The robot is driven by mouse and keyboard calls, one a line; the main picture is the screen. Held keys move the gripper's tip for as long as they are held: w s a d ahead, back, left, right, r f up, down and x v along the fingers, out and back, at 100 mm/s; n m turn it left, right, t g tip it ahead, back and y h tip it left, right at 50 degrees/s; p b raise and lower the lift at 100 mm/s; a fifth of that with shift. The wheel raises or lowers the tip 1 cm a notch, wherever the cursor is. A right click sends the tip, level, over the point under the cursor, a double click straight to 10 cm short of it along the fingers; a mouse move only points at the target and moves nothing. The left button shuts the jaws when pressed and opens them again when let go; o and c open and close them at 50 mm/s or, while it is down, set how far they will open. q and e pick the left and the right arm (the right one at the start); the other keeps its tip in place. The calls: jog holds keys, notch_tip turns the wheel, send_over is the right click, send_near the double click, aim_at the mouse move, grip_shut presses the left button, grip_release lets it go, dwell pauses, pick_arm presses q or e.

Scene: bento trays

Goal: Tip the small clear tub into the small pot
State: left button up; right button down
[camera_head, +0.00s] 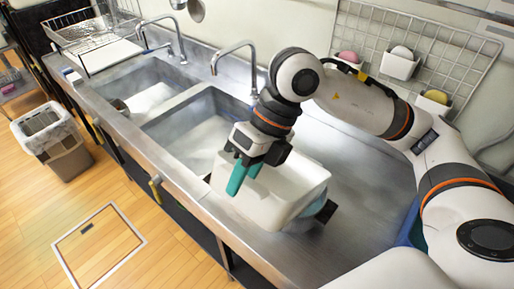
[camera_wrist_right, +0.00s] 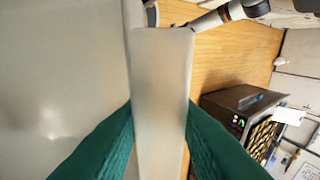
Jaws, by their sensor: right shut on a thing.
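My right gripper (camera_head: 243,178) has teal fingers and is shut on the rim or wall of the whitish, translucent tub (camera_head: 292,186), over the counter's front part. The tub looks tilted; its contents cannot be made out. In the right wrist view the tub's pale wall (camera_wrist_right: 163,60) stands between the two fingers (camera_wrist_right: 160,115). A blue-grey rounded thing (camera_head: 325,211) with a dark end shows beneath the tub's right end; it may be the small pot, mostly hidden by the tub. Whether the two touch I cannot tell. My left gripper is not in the head view.
Two sink basins (camera_head: 190,125) with taps lie left of the tub. A wire dish rack (camera_head: 92,30) stands at the far left. A wall grid (camera_head: 440,50) holds small white holders. Bare steel counter (camera_head: 365,170) lies right of the tub. A bin (camera_head: 55,140) stands on the floor.

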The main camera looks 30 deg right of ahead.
jog(key=a+f+t+h+b, duration=0.1)
jog(key=a+f+h+b, duration=0.1)
jog(key=f, duration=0.3)
jog(key=s+a+f+t+h+b, duration=0.1)
jog(key=f+h+b, duration=0.2)
jog(key=f+b, duration=0.1)
jog(key=shift+s+a+f, duration=0.25)
jog(key=shift+a+f, duration=0.1)
